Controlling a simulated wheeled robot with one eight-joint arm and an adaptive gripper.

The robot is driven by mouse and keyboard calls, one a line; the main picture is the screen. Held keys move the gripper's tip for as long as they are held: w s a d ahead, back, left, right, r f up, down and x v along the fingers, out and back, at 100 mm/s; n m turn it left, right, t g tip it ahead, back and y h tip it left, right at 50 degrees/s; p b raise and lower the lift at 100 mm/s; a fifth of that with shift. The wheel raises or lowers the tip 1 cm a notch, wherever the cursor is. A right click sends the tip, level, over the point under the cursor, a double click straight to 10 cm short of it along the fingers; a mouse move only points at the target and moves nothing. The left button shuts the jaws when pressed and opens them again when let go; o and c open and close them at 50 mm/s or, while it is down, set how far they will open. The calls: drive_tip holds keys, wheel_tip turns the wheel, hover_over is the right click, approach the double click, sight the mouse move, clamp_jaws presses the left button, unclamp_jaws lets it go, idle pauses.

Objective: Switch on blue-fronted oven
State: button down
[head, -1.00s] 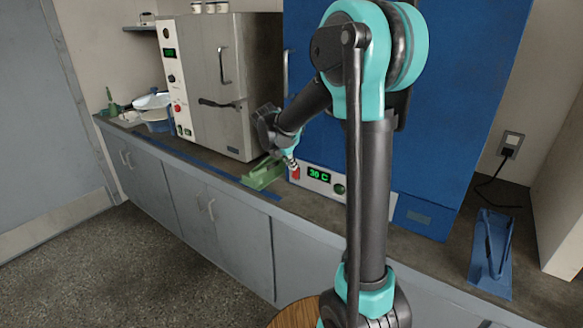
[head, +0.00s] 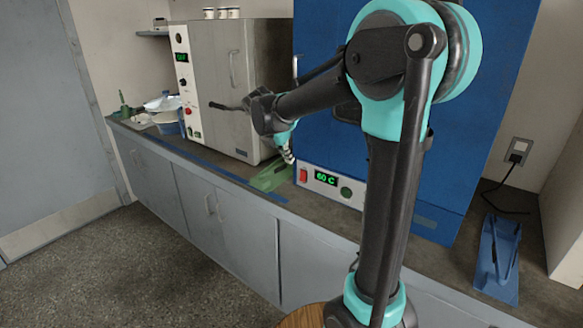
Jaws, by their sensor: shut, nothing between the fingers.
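The blue-fronted oven (head: 330,75) stands on the worktop, partly hidden behind my arm. Its white control strip (head: 334,190) runs along the bottom front. The strip carries a red rocker switch (head: 303,176) at its left end, a green-lit display (head: 326,179) reading "60 C", and a dark green round knob or button (head: 346,193). My gripper (head: 289,157) is shut and empty. It points downward just above and left of the red switch and looks apart from it, though the depth is hard to judge.
A grey oven (head: 215,65) with its own display stands to the left. A green holder (head: 268,178) lies on the worktop close to my gripper. A blue stand (head: 497,255) is at right by a wall socket (head: 519,150). Bowls (head: 167,118) sit at far left.

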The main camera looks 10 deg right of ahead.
drive_tip(key=shift+v, duration=1.1)
drive_tip(key=shift+w+d, duration=0.15)
drive_tip(key=shift+d, duration=0.05)
